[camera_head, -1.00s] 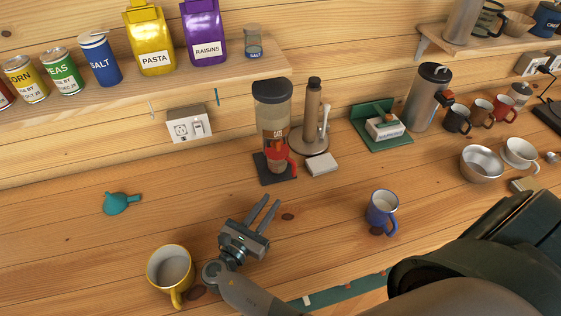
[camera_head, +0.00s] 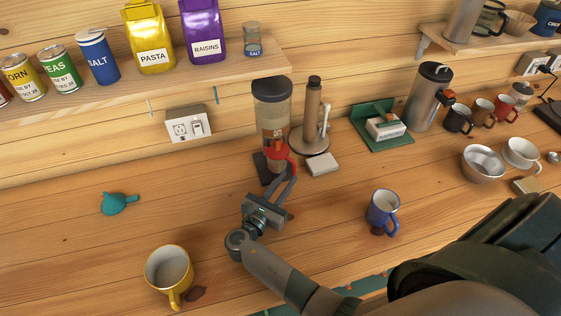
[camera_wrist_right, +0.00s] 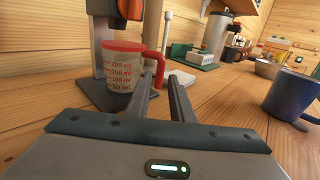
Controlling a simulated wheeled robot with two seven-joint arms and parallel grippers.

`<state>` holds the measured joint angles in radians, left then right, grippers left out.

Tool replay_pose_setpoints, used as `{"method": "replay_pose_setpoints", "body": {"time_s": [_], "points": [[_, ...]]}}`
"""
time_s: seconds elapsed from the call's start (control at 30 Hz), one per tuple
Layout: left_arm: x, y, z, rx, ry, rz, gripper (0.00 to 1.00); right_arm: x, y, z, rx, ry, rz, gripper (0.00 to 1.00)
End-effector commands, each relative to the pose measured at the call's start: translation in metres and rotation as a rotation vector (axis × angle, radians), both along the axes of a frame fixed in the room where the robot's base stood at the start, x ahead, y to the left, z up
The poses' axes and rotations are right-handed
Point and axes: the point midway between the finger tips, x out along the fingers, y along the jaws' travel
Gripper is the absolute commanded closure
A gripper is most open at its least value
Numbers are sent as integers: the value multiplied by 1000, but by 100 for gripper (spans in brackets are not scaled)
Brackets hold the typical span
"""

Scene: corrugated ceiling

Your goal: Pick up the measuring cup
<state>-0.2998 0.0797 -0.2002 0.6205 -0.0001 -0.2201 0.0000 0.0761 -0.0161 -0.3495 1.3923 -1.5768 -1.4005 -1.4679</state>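The measuring cup (camera_head: 277,158) has a red rim and red handle and stands upright under the dispenser. In the right wrist view the clear measuring cup (camera_wrist_right: 122,72) shows red volume marks, with its handle turned toward my gripper. My right gripper (camera_head: 282,172) is at the cup's near side and partly covers it in the head view. In the right wrist view its two fingers (camera_wrist_right: 160,82) are apart, with the handle seen just beyond and between the tips. I cannot tell if they touch it. My left gripper is not in view.
The dispenser (camera_head: 272,100) stands behind the cup on a dark base. A brown bottle (camera_head: 312,100) on a stand and a white block (camera_head: 322,164) are to its right. A blue mug (camera_head: 383,208) and a yellow mug (camera_head: 168,268) stand nearer. The table's left middle is mostly clear.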

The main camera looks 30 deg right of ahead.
Motion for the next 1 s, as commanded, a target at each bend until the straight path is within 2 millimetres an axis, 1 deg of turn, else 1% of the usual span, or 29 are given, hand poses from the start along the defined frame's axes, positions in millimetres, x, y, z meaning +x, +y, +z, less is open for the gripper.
{"method": "replay_pose_setpoints", "body": {"time_s": [0.17, 0.4, 0.53, 0.67, 1.0], "points": [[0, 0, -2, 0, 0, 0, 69, 4, -7, -1, -2, -1, -1, 79], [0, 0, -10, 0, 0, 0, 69, 19, -34, -1, -2, 0, -1, 79], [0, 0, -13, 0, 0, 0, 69, 26, -46, -1, -1, 0, -1, 79], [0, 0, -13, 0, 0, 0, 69, 29, -50, 0, 0, 0, 1, 79], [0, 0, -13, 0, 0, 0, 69, 29, -50, 0, 0, 1, 0, 79]]}}
